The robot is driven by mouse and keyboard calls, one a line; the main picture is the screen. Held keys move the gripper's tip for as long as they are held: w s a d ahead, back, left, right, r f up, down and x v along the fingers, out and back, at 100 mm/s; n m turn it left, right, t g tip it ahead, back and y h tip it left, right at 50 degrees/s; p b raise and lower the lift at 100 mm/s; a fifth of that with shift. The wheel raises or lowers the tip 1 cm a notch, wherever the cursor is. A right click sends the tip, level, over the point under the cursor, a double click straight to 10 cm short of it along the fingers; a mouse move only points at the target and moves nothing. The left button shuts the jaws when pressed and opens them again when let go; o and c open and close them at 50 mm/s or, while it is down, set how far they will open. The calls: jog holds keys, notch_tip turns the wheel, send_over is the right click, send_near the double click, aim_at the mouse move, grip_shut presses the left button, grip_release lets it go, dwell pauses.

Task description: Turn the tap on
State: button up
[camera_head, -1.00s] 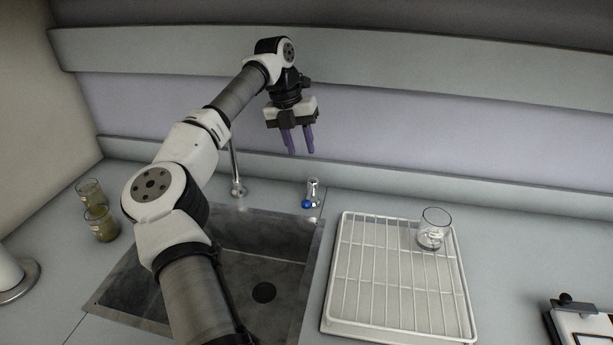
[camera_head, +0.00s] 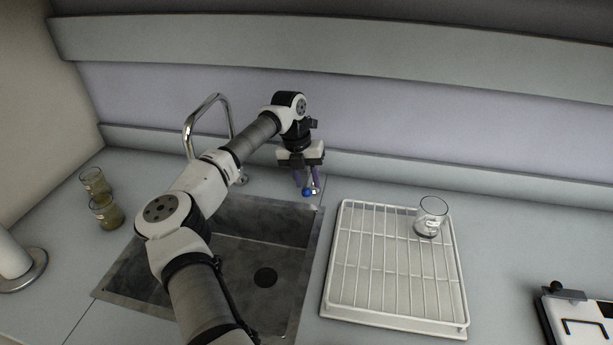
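The tap handle (camera_head: 308,191) is a small chrome post with a blue knob. It stands on the counter just behind the sink's back right corner. The chrome tap spout (camera_head: 215,99) arches up behind my arm, and its base is partly hidden by the arm. My gripper (camera_head: 305,182) points down at the tap handle, with its purple fingers apart on the two sides of the handle's upper part. I cannot tell whether the fingers touch it.
The steel sink (camera_head: 288,255) lies in front. A white wire drying rack (camera_head: 390,270) with a glass beaker (camera_head: 430,217) is to the right. Two beakers of yellowish liquid (camera_head: 105,212) stand at the left. A clipboard (camera_head: 580,318) lies at the far right.

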jog(key=shift+c, duration=0.2)
grip_shut()
jog(key=shift+d, duration=0.15)
jog(key=shift+w+d+n+t+b, duration=0.1)
jog(key=shift+d+n+t+b, duration=0.15)
jog(key=shift+d+n+b, duration=0.85)
jog(key=shift+w+d+n+t+p, duration=0.1)
jog(key=shift+d+n+t, duration=0.3)
jog(key=shift+n, duration=1.45)
jog(key=shift+w+d+n+t+b, duration=0.15)
jog(key=shift+d+n+b, duration=0.6)
jog(key=shift+n, duration=0.7)
jog(key=shift+d, duration=0.1)
jog(key=shift+o, duration=0.2)
grip_release()
